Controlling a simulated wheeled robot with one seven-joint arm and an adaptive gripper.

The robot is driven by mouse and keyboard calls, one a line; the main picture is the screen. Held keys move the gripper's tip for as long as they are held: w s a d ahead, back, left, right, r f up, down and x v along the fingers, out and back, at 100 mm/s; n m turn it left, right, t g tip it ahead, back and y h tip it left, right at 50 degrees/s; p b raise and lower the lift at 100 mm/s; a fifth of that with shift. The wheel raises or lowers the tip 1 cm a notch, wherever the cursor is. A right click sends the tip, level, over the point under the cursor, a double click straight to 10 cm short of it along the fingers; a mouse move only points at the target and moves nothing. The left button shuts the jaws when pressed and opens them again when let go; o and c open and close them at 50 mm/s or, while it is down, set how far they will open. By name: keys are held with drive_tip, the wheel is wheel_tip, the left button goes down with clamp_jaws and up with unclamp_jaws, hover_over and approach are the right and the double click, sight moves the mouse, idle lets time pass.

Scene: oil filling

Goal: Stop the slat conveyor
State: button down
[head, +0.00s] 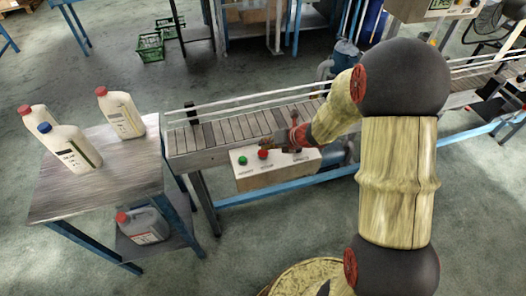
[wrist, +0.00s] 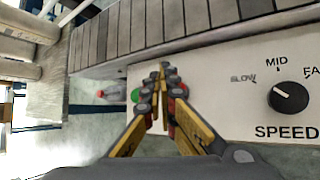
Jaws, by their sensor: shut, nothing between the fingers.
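The slat conveyor (head: 222,131) runs across the head view, and its slats (wrist: 120,30) fill the top of the wrist view. A white control box (head: 250,176) is mounted on its near side. My gripper (wrist: 163,68) is shut and empty, over the box in front of the buttons. In the wrist view the fingers partly cover the green button (wrist: 136,95) and the red button (wrist: 183,90). I cannot tell whether a finger touches either button.
A metal side table (head: 100,180) stands left of the conveyor, with white bottles (head: 121,114) on top and a grey red-capped canister (head: 142,226) below. Guide rails (head: 240,100) run along the conveyor. A blue drum (head: 346,50) stands behind. The floor at lower left is clear.

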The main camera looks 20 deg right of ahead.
sight(265, 151)
drive_tip(key=shift+r, duration=0.1)
wheel_tip(265, 151, up, 5)
drive_tip(key=p, duration=0.4)
drive_tip(key=shift+p, duration=0.4)
